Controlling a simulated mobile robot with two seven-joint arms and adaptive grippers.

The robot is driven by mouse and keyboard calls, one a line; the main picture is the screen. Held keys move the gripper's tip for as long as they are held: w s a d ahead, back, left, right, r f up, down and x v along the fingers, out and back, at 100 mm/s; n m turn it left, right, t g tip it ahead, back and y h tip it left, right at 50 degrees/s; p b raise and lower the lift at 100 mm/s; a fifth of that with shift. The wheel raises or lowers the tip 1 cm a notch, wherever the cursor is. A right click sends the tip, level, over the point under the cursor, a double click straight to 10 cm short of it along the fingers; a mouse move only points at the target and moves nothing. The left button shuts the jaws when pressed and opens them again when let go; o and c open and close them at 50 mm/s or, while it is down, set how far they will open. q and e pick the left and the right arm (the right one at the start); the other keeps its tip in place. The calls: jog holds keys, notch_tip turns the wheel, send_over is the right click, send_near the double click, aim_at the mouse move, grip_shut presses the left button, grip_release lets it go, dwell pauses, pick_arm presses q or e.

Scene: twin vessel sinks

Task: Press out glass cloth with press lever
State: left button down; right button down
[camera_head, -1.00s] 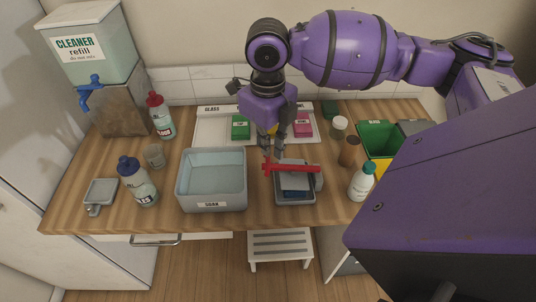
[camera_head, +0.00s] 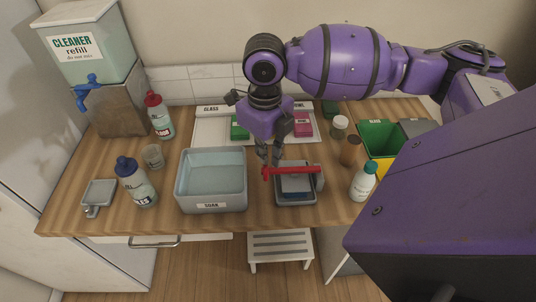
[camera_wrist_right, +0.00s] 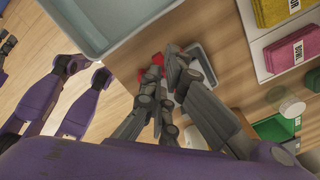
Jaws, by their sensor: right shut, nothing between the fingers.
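The press (camera_head: 311,200) is a grey tray on the counter with a grey plate (camera_head: 296,183) inside it and a red lever (camera_head: 298,170) lying across the top. A strip of blue, probably the glass cloth (camera_head: 295,194), shows at the plate's front edge; the rest is hidden. My right gripper (camera_head: 269,162) is shut and empty, with its fingertips at the lever's left end; I cannot tell whether they touch it. The right wrist view shows its fingers (camera_wrist_right: 165,75) close to the red lever.
The grey soak basin (camera_head: 211,208) stands just left of the press. A board with green and pink cloths (camera_head: 302,125) lies behind.

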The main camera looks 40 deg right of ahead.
pick_arm(q)
jog(key=shift+w+r, duration=0.1)
pick_arm(e)
jog(key=shift+f, duration=0.45)
jog(key=shift+s+f, duration=0.15)
jog(key=shift+f, duration=0.1)
dwell(3.4)
